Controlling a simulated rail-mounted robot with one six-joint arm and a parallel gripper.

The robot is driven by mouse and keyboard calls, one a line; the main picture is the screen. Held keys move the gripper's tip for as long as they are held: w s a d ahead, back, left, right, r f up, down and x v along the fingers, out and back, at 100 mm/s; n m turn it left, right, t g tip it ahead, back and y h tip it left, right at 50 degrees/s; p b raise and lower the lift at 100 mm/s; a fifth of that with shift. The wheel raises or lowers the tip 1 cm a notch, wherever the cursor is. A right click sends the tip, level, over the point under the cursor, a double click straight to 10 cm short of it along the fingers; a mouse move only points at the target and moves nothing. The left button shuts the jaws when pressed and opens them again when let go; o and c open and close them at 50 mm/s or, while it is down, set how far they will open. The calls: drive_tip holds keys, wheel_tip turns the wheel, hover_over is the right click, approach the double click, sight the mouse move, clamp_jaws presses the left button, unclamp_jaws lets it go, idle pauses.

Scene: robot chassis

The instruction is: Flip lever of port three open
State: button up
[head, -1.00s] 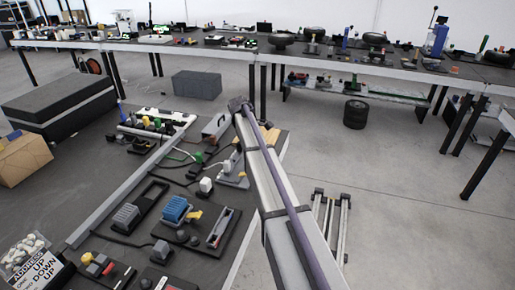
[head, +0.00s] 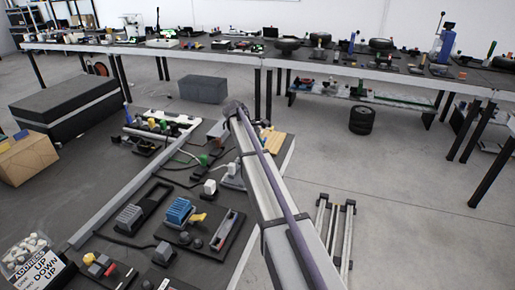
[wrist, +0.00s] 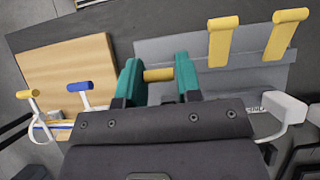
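In the wrist view my gripper (wrist: 160,80) has two teal fingers standing apart. A yellow lever (wrist: 158,75) lies across the gap between the fingertips, low against a grey port panel (wrist: 160,48). I cannot tell whether the fingers press on its ends. Two more yellow levers, one in the middle right (wrist: 221,42) and one farther right (wrist: 285,35), stick up from the same panel. No port numbers are legible. In the head view my arm reaches over the board's far right side, and my gripper is hidden at its far end.
A wooden plate (wrist: 65,68) lies left of the panel. A yellow-topped lever (wrist: 34,98), a blue-topped lever (wrist: 80,87) and a light grey block (wrist: 290,107) are near my gripper. A blue ribbed block (head: 178,211) sits on the board. Floor right of the board is mostly clear.

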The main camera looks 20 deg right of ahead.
drive_tip(key=o, duration=0.4)
drive_tip(key=shift+c, duration=0.2)
drive_tip(key=p+v, duration=0.9)
drive_tip(key=v, duration=0.2)
drive_tip(key=shift+s+d, duration=0.1)
drive_tip(key=shift+s, duration=0.05)
drive_tip(key=shift+r, duration=0.1)
drive_tip(key=shift+f, duration=0.2)
